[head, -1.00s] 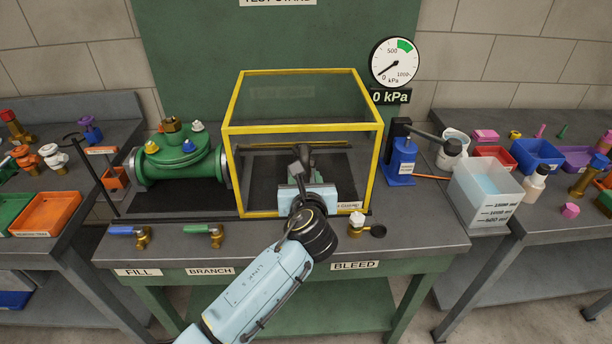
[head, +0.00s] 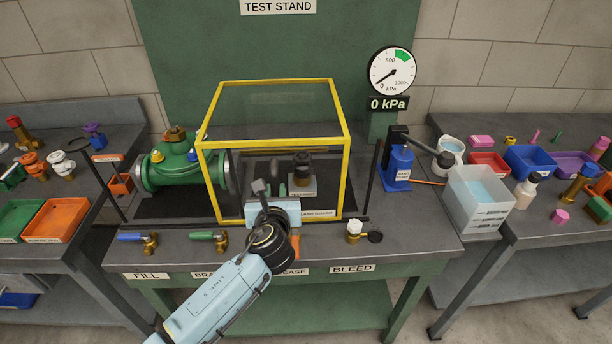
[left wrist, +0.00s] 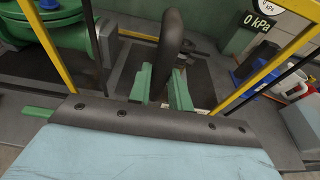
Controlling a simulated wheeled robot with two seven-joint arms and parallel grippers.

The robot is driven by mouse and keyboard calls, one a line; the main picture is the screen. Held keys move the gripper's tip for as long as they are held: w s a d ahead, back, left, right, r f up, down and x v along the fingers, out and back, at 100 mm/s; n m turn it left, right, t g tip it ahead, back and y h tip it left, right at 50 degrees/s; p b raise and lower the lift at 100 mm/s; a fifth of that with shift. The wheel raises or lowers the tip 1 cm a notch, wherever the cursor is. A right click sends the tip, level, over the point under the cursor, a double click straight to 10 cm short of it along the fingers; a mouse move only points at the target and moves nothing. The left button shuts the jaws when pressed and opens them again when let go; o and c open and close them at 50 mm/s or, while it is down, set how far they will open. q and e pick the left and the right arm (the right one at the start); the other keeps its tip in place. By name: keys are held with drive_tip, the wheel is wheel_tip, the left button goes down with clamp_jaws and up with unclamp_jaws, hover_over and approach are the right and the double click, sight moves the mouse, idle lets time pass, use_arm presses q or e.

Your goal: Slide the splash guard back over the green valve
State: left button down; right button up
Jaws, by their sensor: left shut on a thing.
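The splash guard (head: 347,185) is a clear box with a yellow frame, standing upright on the test stand. The green valve (head: 165,172) is to its left. The guard's left end overlaps the valve's right flange in the head view; most of the valve is outside it. My left gripper (head: 264,198) is at the guard's front face, shut on its dark handle. In the left wrist view the handle (left wrist: 174,38) rises between the green fingers (left wrist: 166,90), and part of the valve (left wrist: 70,40) shows at upper left. My right gripper is not in view.
Small blue-handled (head: 135,238) and green-handled (head: 208,237) taps stand along the front edge, with a white-capped bleed fitting (head: 356,230) at right. A blue pump (head: 398,165) stands right of the guard. The gauge (head: 391,72) reads 0 kPa. A dark post (head: 108,193) stands left of the valve.

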use_arm(q)
drive_tip(key=a+p, duration=0.5)
drive_tip(key=a, duration=2.4)
drive_tip(key=shift+f, duration=0.1)
drive_tip(key=c, duration=1.3)
unclamp_jaws()
drive_tip(key=shift+d, duration=0.1)
drive_tip(key=shift+s+p, duration=0.15)
drive_tip(key=shift+p, duration=0.15)
drive_tip(key=p+v, duration=0.3)
drive_tip(key=v, duration=0.5)
drive_tip(key=shift+s+r, duration=0.25)
drive_tip(key=shift+s, duration=0.1)
